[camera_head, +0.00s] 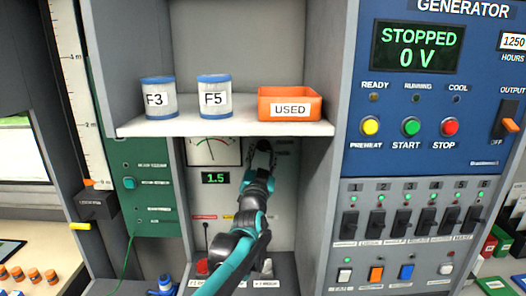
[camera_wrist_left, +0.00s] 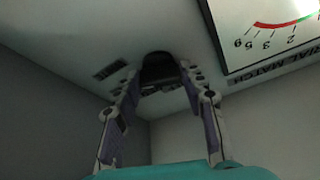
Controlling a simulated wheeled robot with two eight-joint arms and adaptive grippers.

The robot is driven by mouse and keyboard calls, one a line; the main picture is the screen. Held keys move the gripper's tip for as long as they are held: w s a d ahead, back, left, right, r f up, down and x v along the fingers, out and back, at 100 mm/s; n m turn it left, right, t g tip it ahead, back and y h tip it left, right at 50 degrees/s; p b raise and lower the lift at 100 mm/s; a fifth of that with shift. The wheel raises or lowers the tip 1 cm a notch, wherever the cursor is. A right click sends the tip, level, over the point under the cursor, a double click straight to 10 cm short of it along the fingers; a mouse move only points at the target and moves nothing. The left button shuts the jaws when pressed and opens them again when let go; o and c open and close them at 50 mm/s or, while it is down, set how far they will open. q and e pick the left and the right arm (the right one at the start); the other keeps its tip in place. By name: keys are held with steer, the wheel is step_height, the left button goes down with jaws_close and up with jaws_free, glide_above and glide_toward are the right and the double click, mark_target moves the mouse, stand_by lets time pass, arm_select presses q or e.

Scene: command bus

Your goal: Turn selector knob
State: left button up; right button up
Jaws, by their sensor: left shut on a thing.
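The selector knob (camera_wrist_left: 160,68) is a dark round knob on the pale panel, with small printed labels around it. In the left wrist view my left gripper (camera_wrist_left: 160,88) has its two fingers on either side of the knob, shut on it. In the head view my left gripper (camera_head: 262,150) reaches up under the shelf to the panel, right of the meter, and mostly covers the knob. The meter (camera_head: 213,151) has a red and green scale; below it a display (camera_head: 215,178) reads 1.5. My right gripper is not in view.
A shelf (camera_head: 225,129) overhangs my left gripper and holds two jars, F3 (camera_head: 159,98) and F5 (camera_head: 214,97), and an orange USED bin (camera_head: 290,104). A side wall (camera_head: 318,190) closes the bay on the right. The generator panel (camera_head: 440,160) stands beyond it.

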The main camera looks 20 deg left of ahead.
arm_select(q)
steer(key=n+y, duration=0.1)
steer(key=n, duration=0.1)
steer(key=n+y+p, duration=0.1)
steer(key=n, duration=0.2)
steer(key=shift+d+y, duration=0.15)
steer(key=shift+y, duration=0.25)
steer(key=n+y+p, duration=0.1)
steer(key=n, duration=0.1)
steer(key=n+g+y+p, duration=0.1)
steer(key=n, duration=0.2)
steer(key=shift+w+d+r+n+y, duration=0.1)
steer(key=shift+n+y, duration=0.2)
steer(key=n+g+y+p, duration=0.1)
steer(key=n, duration=0.1)
steer(key=n+g+y+p, duration=0.1)
steer(key=n, duration=0.2)
steer(key=shift+d+n+g+y+p, duration=0.1)
steer(key=shift+n+g+y+p, duration=0.25)
steer(key=shift+n, duration=0.65)
steer(key=shift+n+g+y+p, duration=0.15)
steer(key=shift+n+g+p, duration=0.3)
steer(key=shift+n, duration=0.55)
steer(key=o, duration=1.2)
steer(key=shift+c, duration=0.2)
